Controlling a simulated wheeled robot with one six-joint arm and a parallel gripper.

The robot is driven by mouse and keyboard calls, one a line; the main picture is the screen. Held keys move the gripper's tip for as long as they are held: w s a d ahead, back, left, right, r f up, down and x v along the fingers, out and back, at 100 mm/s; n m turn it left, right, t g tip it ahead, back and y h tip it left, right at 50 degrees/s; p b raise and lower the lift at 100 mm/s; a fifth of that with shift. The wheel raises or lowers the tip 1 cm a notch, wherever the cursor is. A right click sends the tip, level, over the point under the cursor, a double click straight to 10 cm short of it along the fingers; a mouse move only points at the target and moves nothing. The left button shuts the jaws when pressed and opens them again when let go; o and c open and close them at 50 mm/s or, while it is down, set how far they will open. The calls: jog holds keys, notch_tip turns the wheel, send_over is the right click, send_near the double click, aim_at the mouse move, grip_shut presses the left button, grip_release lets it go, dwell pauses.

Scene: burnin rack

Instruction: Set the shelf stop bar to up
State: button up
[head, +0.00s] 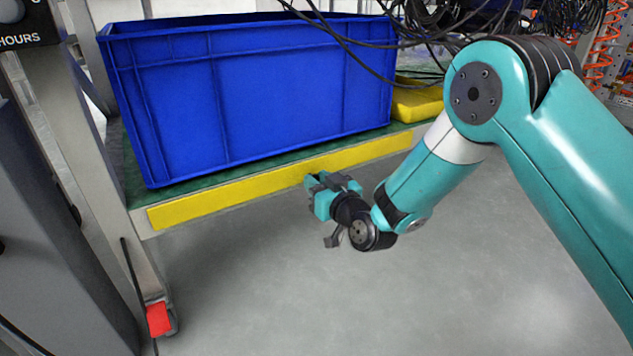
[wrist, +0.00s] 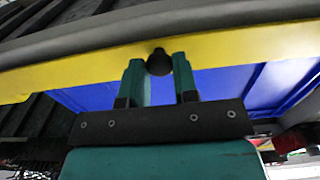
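The yellow shelf stop bar (head: 240,190) runs along the front edge of the shelf in the head view. It lies low, with its face against the shelf edge and the blue crate standing above and behind it. In the wrist view the bar (wrist: 235,45) crosses the picture, with a dark round knob (wrist: 159,63) on it. My gripper (head: 318,183) is at the bar, right of its middle. In the wrist view my gripper (wrist: 160,68) has one finger on each side of the knob, seemingly closed against it. In the head view the gripper hides the knob.
A large blue crate (head: 260,95) fills most of the green shelf (head: 160,188). A yellow object (head: 417,100) and loose black cables (head: 400,45) are to its right. A grey rack post (head: 75,130) stands at left. The floor (head: 270,290) below is clear.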

jog(key=shift+c, duration=0.7)
jog(key=shift+r, duration=0.1)
jog(key=shift+d+r+p, duration=0.1)
jog(key=shift+p, duration=0.35)
